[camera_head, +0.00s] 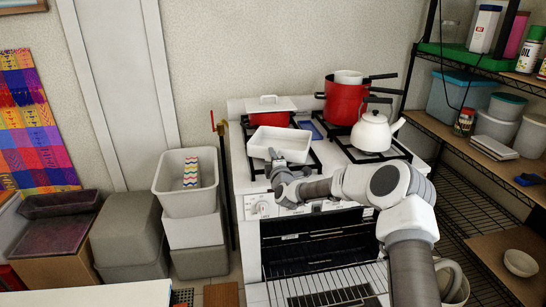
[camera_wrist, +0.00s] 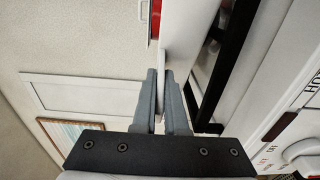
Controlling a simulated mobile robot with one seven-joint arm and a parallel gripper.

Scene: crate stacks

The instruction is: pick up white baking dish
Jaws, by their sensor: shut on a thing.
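The white baking dish (camera_head: 279,144) is at the front left of the white stove top, tilted, in the head view. My gripper (camera_head: 275,158) is at its front edge, shut on the dish's wall. In the wrist view, the two grey fingers of my gripper (camera_wrist: 164,100) are closed on the thin white edge of the dish (camera_wrist: 176,42). Much of the dish lies outside the wrist view. Whether its underside touches the stove grate cannot be told.
A red pot with a white lid (camera_head: 270,108) stands just behind the dish. Red pots (camera_head: 343,103) and a white kettle (camera_head: 372,132) stand to the right. The oven door is open below, with a rack (camera_head: 330,280) showing. Stacked crates (camera_head: 187,190) stand left; shelving (camera_head: 470,150) stands right.

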